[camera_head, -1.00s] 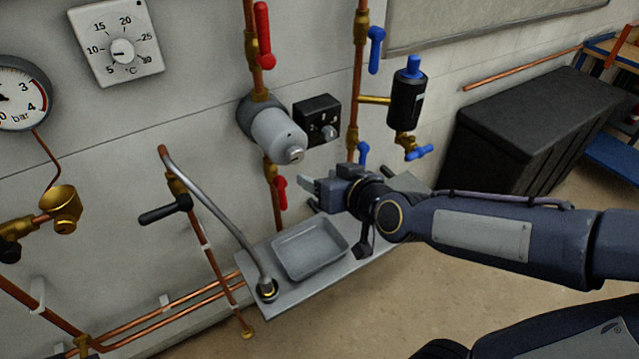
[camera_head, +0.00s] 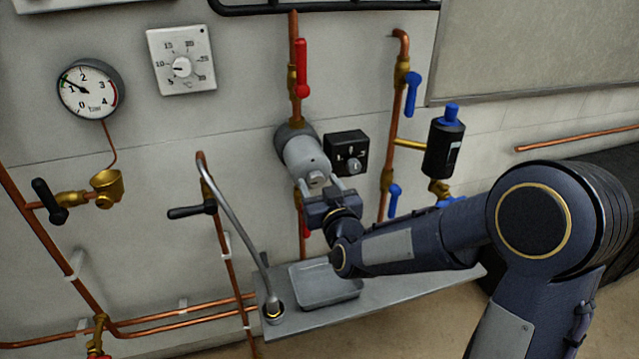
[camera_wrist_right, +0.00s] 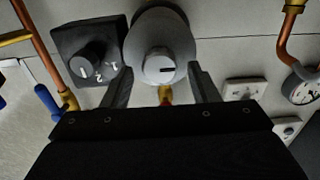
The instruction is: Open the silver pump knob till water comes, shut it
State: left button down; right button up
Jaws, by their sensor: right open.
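The silver pump knob (camera_head: 316,179) sits on the front end of the grey pump (camera_head: 301,155), which is fixed to an upright copper pipe on the wall. In the right wrist view the round knob (camera_wrist_right: 160,66) has a dark slot mark lying about level. My right gripper (camera_head: 322,187) is open just in front of and below the knob. In the right wrist view its two fingers stand apart, left and right of the knob, with gaps. I cannot tell how deep they reach. No water shows. My left gripper is not in view.
A black box with a dial (camera_head: 346,151) sits close right of the pump. Red (camera_head: 302,69) and blue (camera_head: 412,92) valve levers stand above and to the right. A grey tray (camera_head: 325,303) rests on the shelf (camera_head: 400,298) below.

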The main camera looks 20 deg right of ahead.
jog(key=shift+w, duration=0.3)
jog(key=c, duration=0.9)
jog(key=shift+f+m+b, duration=0.2)
jog(key=shift+m+b, duration=0.3)
jog(key=shift+b, duration=0.4)
jog(key=shift+c, duration=0.2)
jog(key=m+b, duration=0.7)
jog(key=b, duration=0.2)
jog(key=shift+d+f+m, duration=0.1)
jog(key=shift+d+m, duration=0.05)
jog(key=shift+m, duration=0.15)
jog(key=m+b, duration=0.2)
jog(key=m, duration=0.1)
jog(key=shift+m+b, duration=0.85)
jog(key=shift+m, duration=0.05)
jog(key=shift+r, duration=0.2)
